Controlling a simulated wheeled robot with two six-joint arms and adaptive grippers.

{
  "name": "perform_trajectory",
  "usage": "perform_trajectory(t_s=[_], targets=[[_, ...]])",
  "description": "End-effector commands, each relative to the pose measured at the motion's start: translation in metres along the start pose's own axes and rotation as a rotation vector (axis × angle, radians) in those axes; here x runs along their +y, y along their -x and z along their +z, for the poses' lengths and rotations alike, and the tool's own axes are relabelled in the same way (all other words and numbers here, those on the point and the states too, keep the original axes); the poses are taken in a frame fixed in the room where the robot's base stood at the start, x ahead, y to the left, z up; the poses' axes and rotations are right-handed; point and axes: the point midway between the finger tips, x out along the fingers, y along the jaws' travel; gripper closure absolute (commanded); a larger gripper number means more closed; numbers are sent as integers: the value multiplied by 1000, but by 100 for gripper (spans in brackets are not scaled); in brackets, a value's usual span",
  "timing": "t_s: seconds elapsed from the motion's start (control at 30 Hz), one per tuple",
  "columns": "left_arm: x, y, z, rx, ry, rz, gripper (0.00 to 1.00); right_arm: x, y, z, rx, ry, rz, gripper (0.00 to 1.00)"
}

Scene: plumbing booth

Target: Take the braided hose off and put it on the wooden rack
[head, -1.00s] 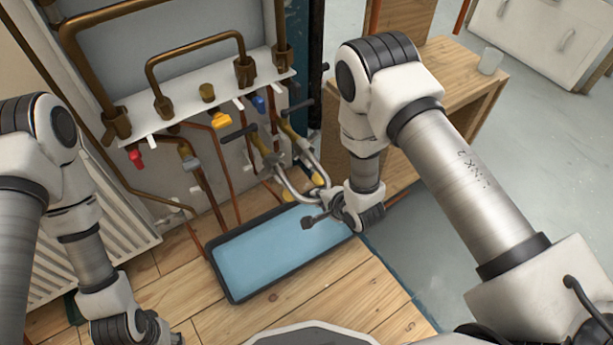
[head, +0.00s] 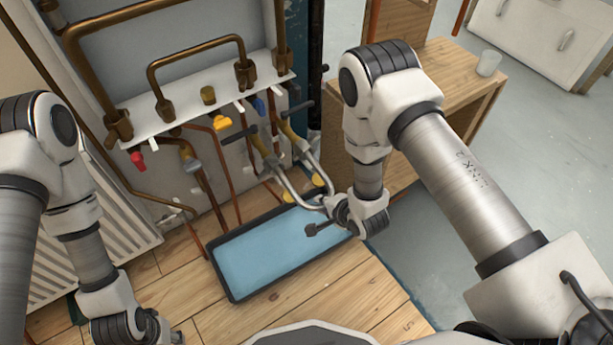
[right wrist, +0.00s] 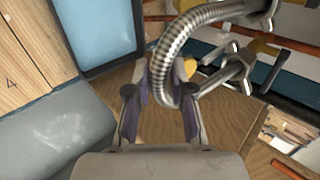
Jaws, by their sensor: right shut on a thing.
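The braided hose (head: 291,186) is a silvery, ribbed loop hanging below two valves with dark T-handles. Its ends appear to meet the fittings there, but I cannot tell whether they are joined. My right gripper (head: 326,216) is at the bottom of the loop, above the tray. In the right wrist view the hose (right wrist: 168,57) curves down between the fingers of this gripper (right wrist: 163,88), which are shut on it. The wooden rack appears to be the light wooden stand (head: 455,75) at the right. My left gripper (head: 138,330) is at the lower left; its fingers are not clear.
A blue tray with a dark rim (head: 232,293) lies on the wooden floor under the pipes. Copper pipes (head: 190,50) and a white manifold strip (head: 185,108) fill the wall. A white radiator (head: 95,240) is at left.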

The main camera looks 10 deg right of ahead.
Motion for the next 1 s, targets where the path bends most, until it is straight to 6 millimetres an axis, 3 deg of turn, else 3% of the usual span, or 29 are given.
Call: perform_trajectory(t_s=[1.0], targets=[[0,32,0,0,0,0,60,58,61,0,1,-1,-4,100]])
